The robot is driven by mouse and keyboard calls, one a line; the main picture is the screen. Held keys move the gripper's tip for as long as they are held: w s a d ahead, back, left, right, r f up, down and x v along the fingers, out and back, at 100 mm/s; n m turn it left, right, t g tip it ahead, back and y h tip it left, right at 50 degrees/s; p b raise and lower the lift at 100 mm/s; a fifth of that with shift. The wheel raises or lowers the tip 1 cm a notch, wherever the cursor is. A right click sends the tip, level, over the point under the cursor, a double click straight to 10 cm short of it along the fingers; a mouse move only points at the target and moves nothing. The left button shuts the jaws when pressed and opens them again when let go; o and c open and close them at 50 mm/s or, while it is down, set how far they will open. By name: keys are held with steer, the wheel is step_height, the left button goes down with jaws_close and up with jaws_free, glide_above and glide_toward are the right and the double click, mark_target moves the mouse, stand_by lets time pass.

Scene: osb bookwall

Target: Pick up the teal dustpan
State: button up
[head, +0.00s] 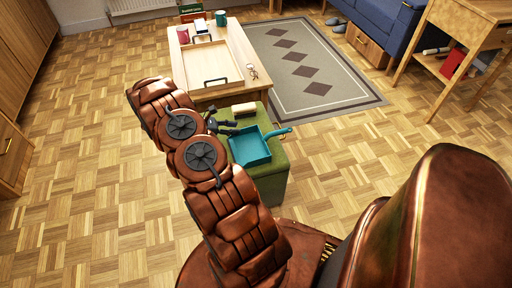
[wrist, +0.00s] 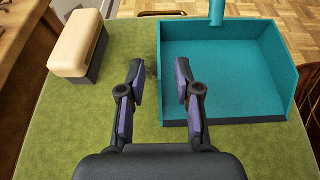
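The teal dustpan (head: 250,150) lies on a green stool (head: 270,188), its handle pointing right in the head view. In the wrist view the dustpan (wrist: 228,75) fills the upper right, with its handle at the top edge. My gripper (head: 235,127) is beside the dustpan in the head view. In the wrist view my gripper (wrist: 159,72) is open with nothing between its fingers. Its right finger overlaps the dustpan's left wall in the picture; I cannot tell whether they touch. My arm hides part of the stool in the head view.
A brush with a pale wooden back (wrist: 82,42) lies on the stool, left of my fingers; it also shows in the head view (head: 244,109). A wooden table (head: 240,68) with a tray, mugs and glasses stands just behind. Parquet floor right of the stool is clear.

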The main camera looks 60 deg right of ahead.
mark_target(250, 132)
steer(key=shift+b+x, duration=0.5)
steer(key=shift+x, duration=3.5)
steer(key=shift+r, duration=0.1)
jaws_close()
